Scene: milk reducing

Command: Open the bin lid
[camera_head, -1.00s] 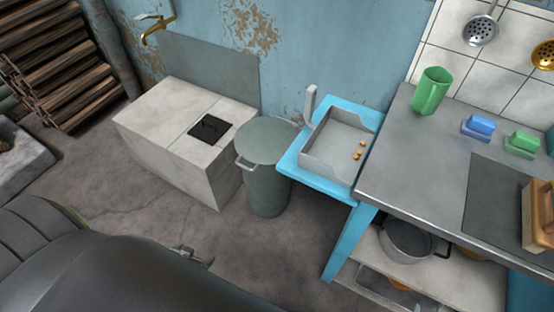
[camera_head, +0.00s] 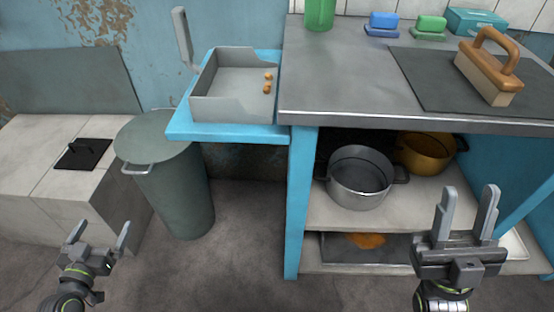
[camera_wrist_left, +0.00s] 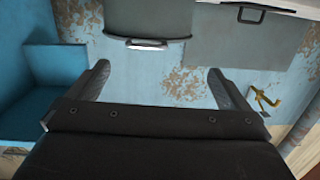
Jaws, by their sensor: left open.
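The bin (camera_head: 178,195) is a grey-green cylinder standing on the floor at the left of the head view. Its flat round lid (camera_head: 152,137) is shut on top, with a metal handle (camera_head: 138,170) at the front edge. My left gripper (camera_head: 99,236) is open and empty, in front of the bin, lower and to the left of the handle. In the left wrist view my open fingers (camera_wrist_left: 160,82) show with nothing between them. My right gripper (camera_head: 467,211) is open and empty in front of the shelves at the right.
A blue side table (camera_head: 232,132) with a grey tray (camera_head: 240,107) stands right beside the bin. A tiled block (camera_head: 40,160) is on the left. The counter (camera_head: 340,75) stands at the right, with a steel pot (camera_head: 360,178) on the shelf below.

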